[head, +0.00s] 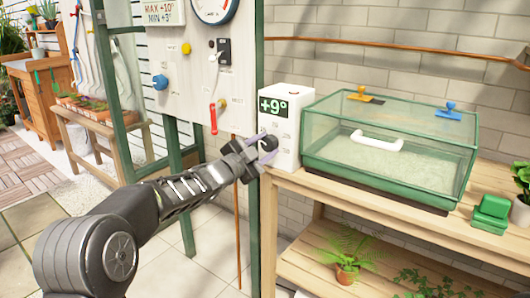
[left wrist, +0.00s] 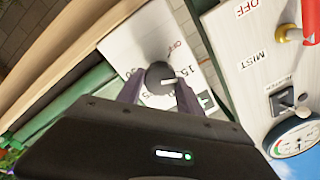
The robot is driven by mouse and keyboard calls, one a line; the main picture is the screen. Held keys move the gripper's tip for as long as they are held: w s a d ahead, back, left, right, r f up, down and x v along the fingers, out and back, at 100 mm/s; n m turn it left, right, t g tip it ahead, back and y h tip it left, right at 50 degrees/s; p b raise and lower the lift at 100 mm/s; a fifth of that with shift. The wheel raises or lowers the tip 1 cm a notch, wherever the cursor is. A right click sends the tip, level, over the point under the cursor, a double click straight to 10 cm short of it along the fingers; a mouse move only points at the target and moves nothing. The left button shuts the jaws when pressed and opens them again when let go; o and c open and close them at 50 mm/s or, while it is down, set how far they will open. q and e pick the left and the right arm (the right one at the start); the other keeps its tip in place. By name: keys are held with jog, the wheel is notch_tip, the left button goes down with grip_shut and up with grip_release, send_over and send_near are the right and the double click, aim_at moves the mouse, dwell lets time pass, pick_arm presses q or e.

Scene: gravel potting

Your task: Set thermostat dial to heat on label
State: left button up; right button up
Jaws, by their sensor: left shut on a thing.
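The thermostat is a white box (head: 289,118) on the wooden bench, with a display reading +9°. Its dark round dial (left wrist: 158,73) has a white pointer directed towards the side of the printed 15. My left gripper (head: 262,150) is at the front of the box. In the left wrist view its two purple-grey fingers (left wrist: 158,92) are on either side of the dial, shut on it. A label (head: 161,12) at the top of the panel reads MAX +10° MIN +3°. My right gripper is out of view.
A glass-lidded green propagator (head: 390,140) stands right of the thermostat on the bench (head: 350,198). The white panel (head: 200,85) at left carries a gauge (head: 213,6), a blue knob (head: 160,82), a black switch (head: 223,52) and a red lever (head: 213,118). A green post stands beside the box.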

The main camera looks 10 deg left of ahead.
pick_arm(q)
jog(key=shift+m, duration=0.5)
jog(key=o, duration=1.4)
jog(key=v, duration=0.7)
jog(key=shift+s, duration=0.4)
jog(key=shift+a, duration=0.15)
